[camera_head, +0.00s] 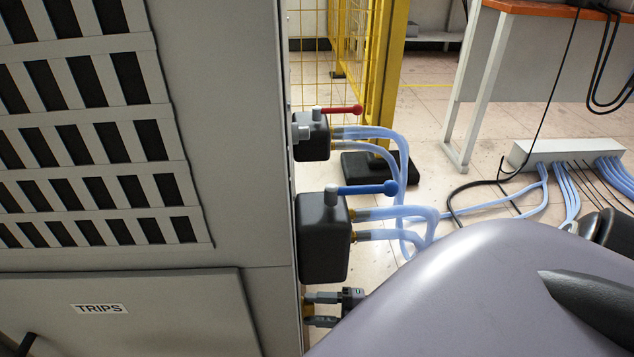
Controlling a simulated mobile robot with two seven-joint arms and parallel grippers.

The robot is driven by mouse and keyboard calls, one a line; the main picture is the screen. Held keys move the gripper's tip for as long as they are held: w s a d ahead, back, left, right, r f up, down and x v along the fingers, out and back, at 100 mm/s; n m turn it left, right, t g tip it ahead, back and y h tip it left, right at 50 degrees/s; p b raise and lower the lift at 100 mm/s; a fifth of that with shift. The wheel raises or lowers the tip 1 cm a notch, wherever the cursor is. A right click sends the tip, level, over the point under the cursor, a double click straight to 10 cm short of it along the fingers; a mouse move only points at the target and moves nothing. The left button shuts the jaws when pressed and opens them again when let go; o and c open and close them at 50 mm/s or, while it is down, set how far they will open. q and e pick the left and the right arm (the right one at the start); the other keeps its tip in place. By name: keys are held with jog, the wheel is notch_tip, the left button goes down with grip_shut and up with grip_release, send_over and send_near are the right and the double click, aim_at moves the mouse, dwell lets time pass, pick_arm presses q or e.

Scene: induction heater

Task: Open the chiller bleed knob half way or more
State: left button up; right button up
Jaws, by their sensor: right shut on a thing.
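My right gripper (312,309) is at the bottom centre, beside the right edge of the grey cabinet and below the lower black valve block. Its two fingers point left and are shut on a small brass-coloured part (307,311) at the cabinet's side, which I take for the bleed knob. The knob is mostly hidden by the fingers and the cabinet edge, so its turn angle cannot be told. My left gripper is not in view.
Just above are a black valve block with a blue lever (367,189) and a smaller one with a red lever (342,110). Clear blue hoses (405,213) run from both to the right. The grey cabinet (225,165) fills the left. A table (540,60) stands behind.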

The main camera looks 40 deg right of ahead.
jog(key=shift+w+d+r, duration=0.1)
jog(key=shift+d+r, duration=0.05)
pick_arm(q)
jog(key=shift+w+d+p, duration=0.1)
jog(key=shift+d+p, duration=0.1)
jog(key=shift+p, duration=0.2)
pick_arm(e)
jog(key=shift+w+d+r+m+g+h, duration=0.1)
jog(key=shift+m+g, duration=0.1)
jog(key=shift+m, duration=1.25)
jog(key=shift+w+d+r+m+g+h, duration=0.1)
jog(key=shift+m+g, duration=0.1)
jog(key=shift+m, duration=1.2)
jog(key=shift+d+r+m+g+h, duration=0.1)
jog(key=shift+m+g, duration=0.1)
jog(key=shift+m, duration=1.25)
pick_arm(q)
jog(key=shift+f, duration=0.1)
pick_arm(e)
jog(key=shift+f, duration=0.1)
jog(key=o, duration=1)
jog(key=shift+c, duration=0.2)
jog(key=shift+a, duration=0.15)
jog(key=shift+s, duration=0.1)
